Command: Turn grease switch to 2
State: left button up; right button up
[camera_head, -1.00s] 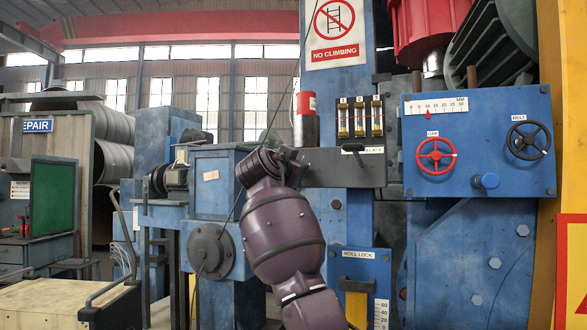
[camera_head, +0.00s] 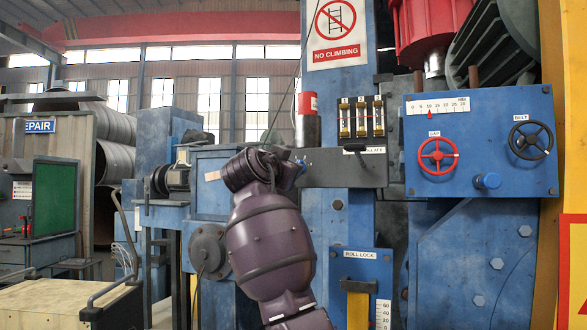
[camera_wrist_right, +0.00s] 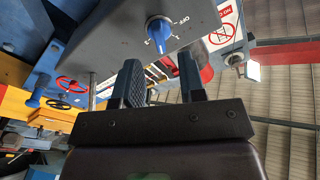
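The grease switch seems to be the blue knob (camera_wrist_right: 158,32) on a grey panel (camera_wrist_right: 120,40) in the right wrist view. Printed marks, one reading OFF, surround it; its exact setting is too small to read. My right gripper (camera_wrist_right: 164,84) is open and empty, with its two dark fingers apart and pointing toward the knob. The knob is beyond the fingertips, not between them. In the head view my purple right arm covers the left part of the grey panel (camera_head: 345,175); its fingers are mostly hidden. My left gripper is not in view.
A black lever (camera_head: 355,148) sticks out on the grey panel's right part. Further right, a blue panel (camera_head: 425,185) carries a red handwheel (camera_head: 438,156), a black handwheel (camera_head: 530,140) and a blue knob (camera_head: 487,181). A roll lock plate (camera_head: 360,268) is below.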

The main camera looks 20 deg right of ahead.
jog(key=v, duration=0.6)
jog(key=shift+s, duration=0.15)
jog(key=shift+a, duration=0.1)
